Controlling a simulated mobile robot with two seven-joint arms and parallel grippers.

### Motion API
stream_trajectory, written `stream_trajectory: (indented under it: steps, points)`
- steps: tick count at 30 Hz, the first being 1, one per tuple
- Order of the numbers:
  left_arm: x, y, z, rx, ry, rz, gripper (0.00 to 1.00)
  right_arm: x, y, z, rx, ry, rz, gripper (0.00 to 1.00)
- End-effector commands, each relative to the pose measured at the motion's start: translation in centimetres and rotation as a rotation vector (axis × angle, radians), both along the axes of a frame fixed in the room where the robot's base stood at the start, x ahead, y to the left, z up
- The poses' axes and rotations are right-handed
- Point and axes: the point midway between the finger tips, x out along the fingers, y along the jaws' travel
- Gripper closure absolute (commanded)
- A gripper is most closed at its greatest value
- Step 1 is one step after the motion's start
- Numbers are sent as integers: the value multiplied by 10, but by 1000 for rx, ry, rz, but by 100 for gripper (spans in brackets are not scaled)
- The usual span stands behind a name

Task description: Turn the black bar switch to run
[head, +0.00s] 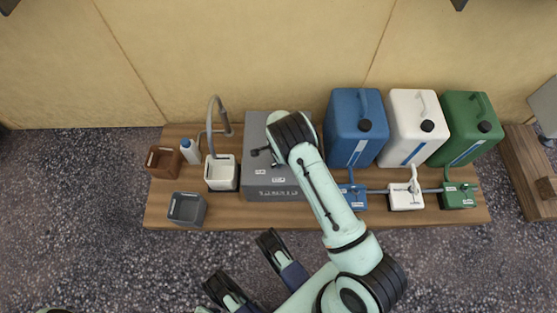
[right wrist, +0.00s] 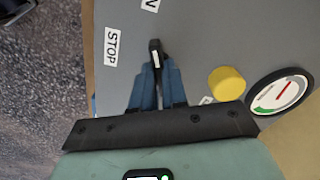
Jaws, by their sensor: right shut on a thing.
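The black bar switch (right wrist: 155,47), with a white line on it, shows in the right wrist view on the grey machine (head: 255,122). My right gripper (right wrist: 157,72) is shut on the bar. The bar's visible end points up the picture, towards a label cut by the edge and ending in "N" (right wrist: 151,5). The STOP label (right wrist: 111,47) lies to its left. In the head view my right arm hides much of the machine and my right gripper. My left gripper (head: 248,268) is open and empty, over the floor in front of the table.
A yellow button (right wrist: 227,82) and a dial (right wrist: 281,93) sit beside the switch. Left of the machine on the wooden table (head: 160,212) are a sink, a bottle, and brown (head: 163,162) and grey (head: 187,208) bins. Blue, white and green canisters (head: 355,120) stand right.

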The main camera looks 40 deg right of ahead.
Motion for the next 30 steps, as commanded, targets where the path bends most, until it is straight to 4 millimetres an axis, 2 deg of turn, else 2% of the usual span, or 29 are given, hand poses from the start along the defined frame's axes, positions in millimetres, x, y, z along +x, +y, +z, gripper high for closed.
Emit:
stream_trajectory:
  steps: [10, 25, 27, 28, 30]
  points:
    - [-1, 0, 0, 0, 5, 0, 57, 0, 0, 0, 0, 0, -124, 100]
    - [-1, 0, -1, 0, 5, 0, 57, 0, 0, 0, 0, 0, -143, 100]
    - [-1, 0, 0, 0, 5, 0, 57, 0, 0, 0, 0, 0, -143, 71]
    - [-1, 0, 0, 0, 5, 0, 57, 0, 0, 0, 0, 0, -143, 62]
    - [-1, 0, 0, 0, 5, 0, 57, 0, 0, 0, 0, 0, -142, 62]
